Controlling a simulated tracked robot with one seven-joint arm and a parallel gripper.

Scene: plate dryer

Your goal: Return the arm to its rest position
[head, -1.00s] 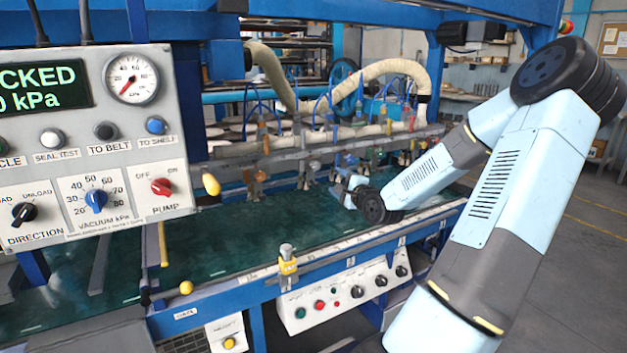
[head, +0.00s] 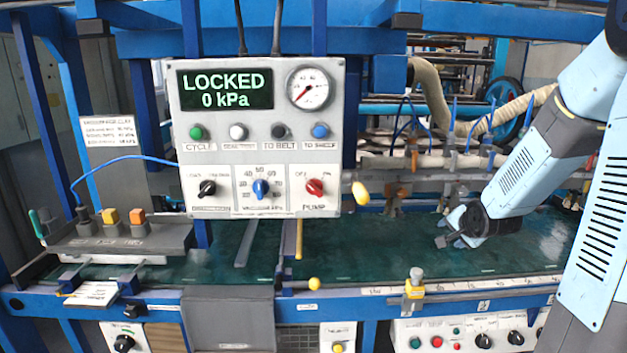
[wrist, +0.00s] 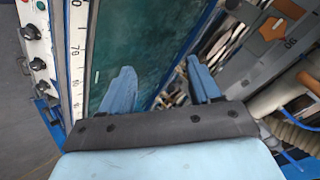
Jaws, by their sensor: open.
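My gripper (head: 455,232) is in the right half of the head view, over the green belt (head: 350,253) and in front of the row of suction fittings. My light-blue arm reaches to it from the right edge. In the wrist view the two blue fingers of my gripper (wrist: 163,88) are spread apart with nothing between them. The green belt (wrist: 135,45) lies beyond the fingers there.
A control panel (head: 232,127) reads LOCKED and 0 kPa. Suction fittings (head: 395,197) hang behind the belt. Tan hoses (head: 430,90) run behind.

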